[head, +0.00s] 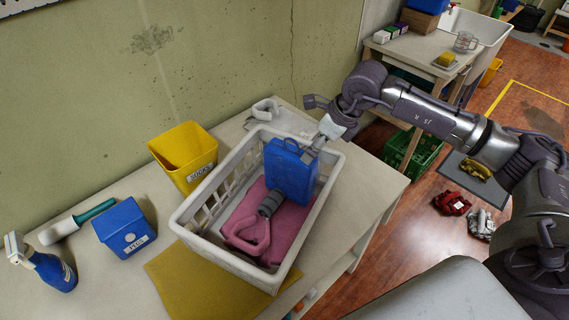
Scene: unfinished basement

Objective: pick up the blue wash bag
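The blue wash bag (287,174) stands upright in the white laundry basket (187,238), with a small loop handle on top. It is at the basket's far right end, and its lower edge is by the pink cloth; I cannot tell whether it rests on it. My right gripper (312,150) reaches in from the right, and its fingers are at the bag's upper right edge. They appear to touch it, but whether they are closed on it cannot be told. My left gripper is out of view.
A pink item with a grey grip (247,230) lies in the basket. A yellow bin (184,157), blue box (124,228), spray bottle (50,268), brush (75,222) and mustard cloth (190,285) surround it on the table.

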